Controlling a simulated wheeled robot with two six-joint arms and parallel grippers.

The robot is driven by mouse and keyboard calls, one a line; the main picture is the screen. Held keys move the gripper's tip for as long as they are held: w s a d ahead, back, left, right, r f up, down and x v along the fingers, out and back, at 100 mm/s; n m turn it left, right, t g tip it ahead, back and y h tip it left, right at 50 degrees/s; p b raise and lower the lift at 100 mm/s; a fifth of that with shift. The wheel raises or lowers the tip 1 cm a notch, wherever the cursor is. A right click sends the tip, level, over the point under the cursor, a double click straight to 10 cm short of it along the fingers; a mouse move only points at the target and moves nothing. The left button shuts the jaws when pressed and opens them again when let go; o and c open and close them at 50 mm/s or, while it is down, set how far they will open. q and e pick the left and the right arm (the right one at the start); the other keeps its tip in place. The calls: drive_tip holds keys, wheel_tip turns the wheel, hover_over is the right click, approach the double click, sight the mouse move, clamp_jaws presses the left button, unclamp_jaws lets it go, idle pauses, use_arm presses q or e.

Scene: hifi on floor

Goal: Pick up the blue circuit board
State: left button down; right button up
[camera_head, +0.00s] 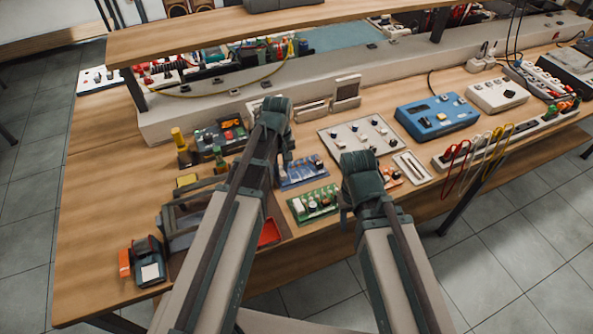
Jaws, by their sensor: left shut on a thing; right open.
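The blue circuit board (305,173) is near the middle of the wooden table, behind a green circuit board (315,204). My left gripper (286,158) reaches in over the board's left end and is shut on it. The wrist and arm hide that end and the exact grip. I cannot tell whether the board touches the table or is just above it. My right gripper (347,212) is open, right of the green board, its fingers mostly hidden behind its wrist.
A white panel with knobs (360,136), a blue device (437,116) and a small white tray (412,168) stand to the right. A board with a yellow cylinder (180,140) is at the left. A raised shelf (300,27) spans the back. Bare table is at the far left.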

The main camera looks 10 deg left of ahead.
use_arm(q)
drive_tip(key=shift+r, duration=0.1)
wheel_tip(320, 180, up, 10)
drive_tip(key=p, duration=1)
